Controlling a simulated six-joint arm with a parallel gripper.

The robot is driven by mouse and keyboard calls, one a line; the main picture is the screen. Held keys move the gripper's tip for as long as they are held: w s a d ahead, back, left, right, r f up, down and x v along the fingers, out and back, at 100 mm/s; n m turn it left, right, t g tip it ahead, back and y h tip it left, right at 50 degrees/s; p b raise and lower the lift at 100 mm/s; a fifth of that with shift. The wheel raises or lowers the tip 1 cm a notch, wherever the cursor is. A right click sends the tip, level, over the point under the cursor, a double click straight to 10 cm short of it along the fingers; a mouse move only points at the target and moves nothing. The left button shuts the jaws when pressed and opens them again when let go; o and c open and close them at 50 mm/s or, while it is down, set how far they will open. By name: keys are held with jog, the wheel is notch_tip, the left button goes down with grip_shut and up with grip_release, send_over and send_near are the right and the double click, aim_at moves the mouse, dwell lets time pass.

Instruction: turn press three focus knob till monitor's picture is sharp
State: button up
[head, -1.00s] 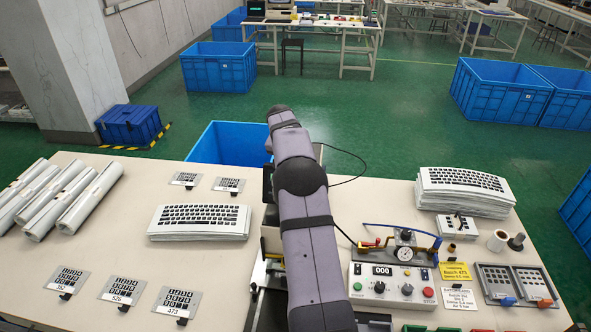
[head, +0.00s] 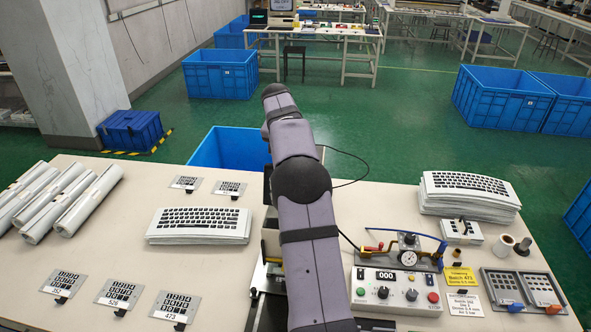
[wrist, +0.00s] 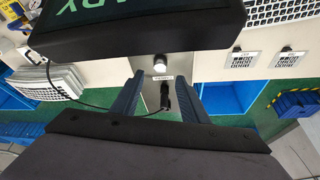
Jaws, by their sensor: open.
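In the wrist view, a small silver knob (wrist: 160,63) sticks out just below a dark monitor (wrist: 130,25). A small label (wrist: 160,77) sits by the knob on a grey plate, too small to read surely. My gripper (wrist: 160,82) is open, its two blue fingers on either side of the plate and pointing toward the knob. I see no contact with the knob. In the head view my arm hides the monitor and knob.
A black plug with a cable (wrist: 165,97) sits between the fingers. In the head view, a control box (head: 396,287) and gauge (head: 408,257) stand right of my arm. Keyboard films (head: 200,225) lie left. A blue bin (head: 228,146) stands behind the table.

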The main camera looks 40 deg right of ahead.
jog(key=shift+a+r, duration=0.15)
jog(key=shift+r, duration=0.25)
